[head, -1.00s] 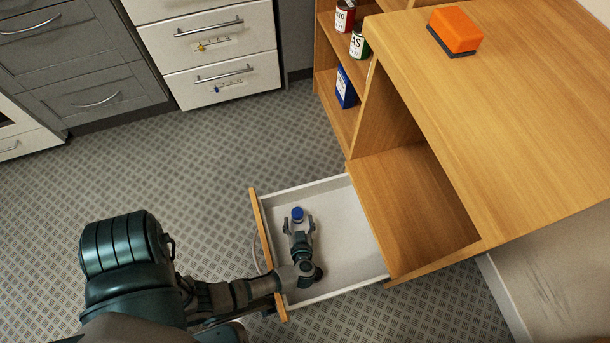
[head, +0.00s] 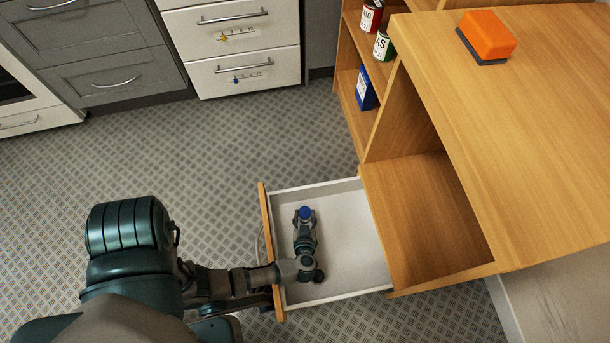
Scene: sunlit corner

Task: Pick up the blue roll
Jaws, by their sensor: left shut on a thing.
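The blue roll (head: 305,212) is in the open drawer (head: 348,225), near its front left part. Only its blue top shows clearly; the gripper hides the rest. My left gripper (head: 304,218) reaches into the drawer over its front panel, and its fingers are closed around the roll. I cannot tell whether the roll is off the drawer floor. My right gripper is not in view.
The drawer's wooden front (head: 266,240) and white side walls surround the gripper. A wooden desk (head: 540,130) stands at right, with an orange and black block (head: 487,36) on top. Shelves behind hold cans (head: 383,45) and a blue box (head: 365,89). The rest of the drawer is empty.

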